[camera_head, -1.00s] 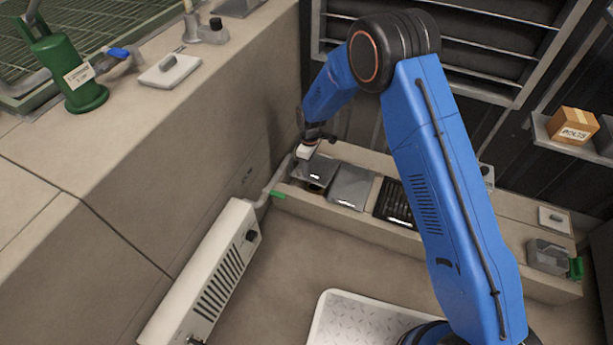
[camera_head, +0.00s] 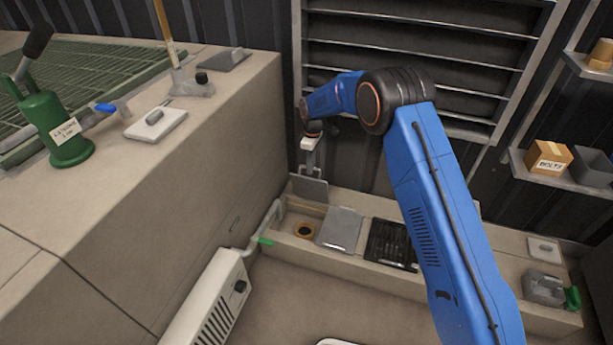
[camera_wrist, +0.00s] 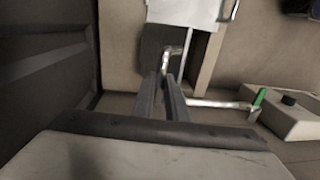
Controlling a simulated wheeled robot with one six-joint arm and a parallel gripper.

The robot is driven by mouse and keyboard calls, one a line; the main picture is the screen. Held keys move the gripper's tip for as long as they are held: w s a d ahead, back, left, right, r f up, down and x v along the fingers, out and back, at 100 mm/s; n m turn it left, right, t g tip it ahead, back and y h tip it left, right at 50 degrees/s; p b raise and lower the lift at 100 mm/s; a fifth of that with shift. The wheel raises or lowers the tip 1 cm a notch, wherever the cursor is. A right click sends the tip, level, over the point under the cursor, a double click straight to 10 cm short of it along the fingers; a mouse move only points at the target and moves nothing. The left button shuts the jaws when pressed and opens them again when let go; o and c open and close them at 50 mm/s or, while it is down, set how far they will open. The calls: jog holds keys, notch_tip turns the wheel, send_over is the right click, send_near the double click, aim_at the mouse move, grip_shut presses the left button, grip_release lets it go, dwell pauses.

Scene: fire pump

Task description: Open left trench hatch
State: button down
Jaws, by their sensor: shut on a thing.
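The left trench hatch (camera_head: 309,189), a grey metal plate, stands raised on edge at the left end of the trench. Below and in front of it, the uncovered compartment shows a brass-coloured ring (camera_head: 304,230) around a dark hole. My gripper (camera_head: 311,168) is above the plate's upper edge, shut on the hatch's handle. In the wrist view, my gripper's fingers (camera_wrist: 171,82) meet around the bent metal handle (camera_wrist: 186,48), with a dark plate surface (camera_wrist: 153,48) behind. The exact grip is partly hidden by the fingers.
A second grey hatch (camera_head: 340,229) lies closed beside the opening, then a dark grate (camera_head: 391,243). A pipe with a green lever (camera_head: 265,241) and a white heater (camera_head: 212,305) are at the front left. The louvred wall (camera_head: 420,65) rises close behind.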

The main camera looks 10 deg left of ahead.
jog(key=shift+w+d+f, duration=0.1)
jog(key=shift+w+d, duration=0.1)
jog(key=shift+w, duration=0.4)
jog(key=shift+w+d+f, duration=0.1)
jog(key=shift+w+d, duration=0.05)
jog(key=shift+w, duration=0.4)
